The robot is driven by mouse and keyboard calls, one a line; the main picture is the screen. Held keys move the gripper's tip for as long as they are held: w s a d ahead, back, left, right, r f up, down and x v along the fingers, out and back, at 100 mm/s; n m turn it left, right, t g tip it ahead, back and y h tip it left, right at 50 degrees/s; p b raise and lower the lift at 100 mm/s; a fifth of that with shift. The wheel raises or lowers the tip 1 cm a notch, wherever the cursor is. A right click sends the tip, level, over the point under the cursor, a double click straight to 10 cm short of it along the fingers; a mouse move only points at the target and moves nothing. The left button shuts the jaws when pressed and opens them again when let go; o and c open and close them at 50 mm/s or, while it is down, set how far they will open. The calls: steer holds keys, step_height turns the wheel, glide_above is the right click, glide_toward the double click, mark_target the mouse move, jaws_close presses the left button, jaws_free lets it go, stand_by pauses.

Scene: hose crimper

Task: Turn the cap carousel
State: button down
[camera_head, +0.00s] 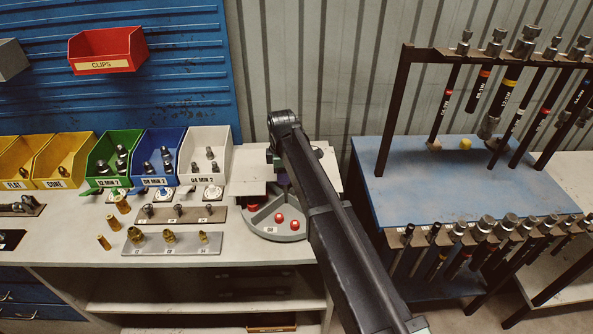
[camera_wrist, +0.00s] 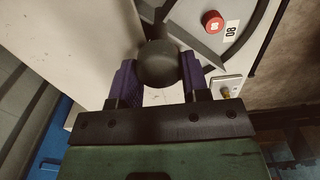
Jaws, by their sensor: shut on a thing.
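The cap carousel (camera_head: 261,228) is a grey round tray with dividers and a label reading 08, on the bench at the centre of the head view. Red caps (camera_head: 280,218) lie in its open front section. It also shows in the wrist view (camera_wrist: 235,50), with one red cap (camera_wrist: 212,22) beside the label. My gripper (camera_wrist: 158,75) has purple fingers on both sides of a dark round knob (camera_wrist: 158,60) and is shut on it. In the head view my arm hides most of the gripper and the knob.
Light plates (camera_head: 247,172) cover the carousel's rear. Left of it are a plate with brass fittings (camera_head: 172,243), a second fitting plate (camera_head: 180,215) and coloured bins (camera_head: 205,150). A blue hose stand (camera_head: 420,180) is on the right.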

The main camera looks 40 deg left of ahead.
stand_by(0.3)
steer(key=c, duration=0.6)
jaws_free()
step_height(320, 180, up, 11)
steer(key=p, duration=1.1)
steer(key=shift+f, duration=0.1)
